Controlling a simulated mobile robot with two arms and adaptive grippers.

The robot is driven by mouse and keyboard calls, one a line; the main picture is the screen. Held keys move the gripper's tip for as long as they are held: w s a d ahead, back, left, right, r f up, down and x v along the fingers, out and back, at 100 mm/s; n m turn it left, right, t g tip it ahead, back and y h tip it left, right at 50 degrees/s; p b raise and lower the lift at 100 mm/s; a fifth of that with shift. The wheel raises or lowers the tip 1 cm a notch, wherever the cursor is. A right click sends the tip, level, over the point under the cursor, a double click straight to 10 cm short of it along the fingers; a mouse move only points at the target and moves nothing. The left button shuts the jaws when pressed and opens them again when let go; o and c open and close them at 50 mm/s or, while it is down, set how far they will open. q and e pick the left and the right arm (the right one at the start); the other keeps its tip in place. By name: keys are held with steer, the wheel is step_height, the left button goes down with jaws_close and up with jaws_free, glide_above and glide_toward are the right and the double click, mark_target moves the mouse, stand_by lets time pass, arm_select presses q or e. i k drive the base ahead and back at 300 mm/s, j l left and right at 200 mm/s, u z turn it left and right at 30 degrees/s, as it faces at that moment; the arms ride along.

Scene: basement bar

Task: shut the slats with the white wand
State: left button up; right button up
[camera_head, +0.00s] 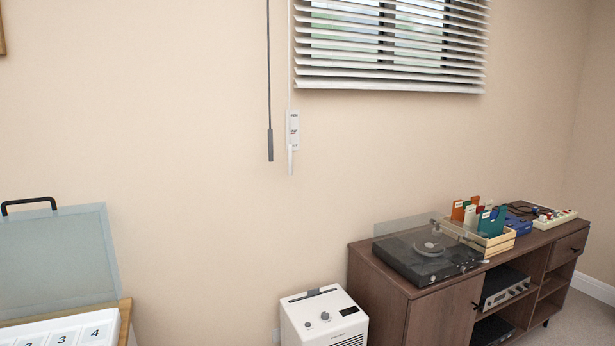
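White slatted blinds (390,82) cover the lower part of a window at the top right of centre. The slats are tilted open, and the window panes show between the upper ones. A thin white wand (290,160) hangs to the left of the blinds, its handle end pointing down. A small white plate with dark lettering (293,130) is beside or behind the wand; I cannot tell if they are joined. A dark cord with a grey end piece (270,145) hangs just left of the wand. Neither of my grippers is in view.
A wooden cabinet (432,318) stands along the wall at right, with a turntable (425,258) and a crate of records (497,243) on top. A white appliance (322,318) stands below the wand. A clear-lidded case (55,262) is at lower left.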

mark_target(290, 146)
steer(key=i+l+u, duration=0.15)
steer(key=i+l, duration=0.15)
steer(key=i, duration=0.15)
steer(key=i+l+u, duration=0.15)
steer(key=i+l, duration=0.15)
steer(key=i, duration=0.1)
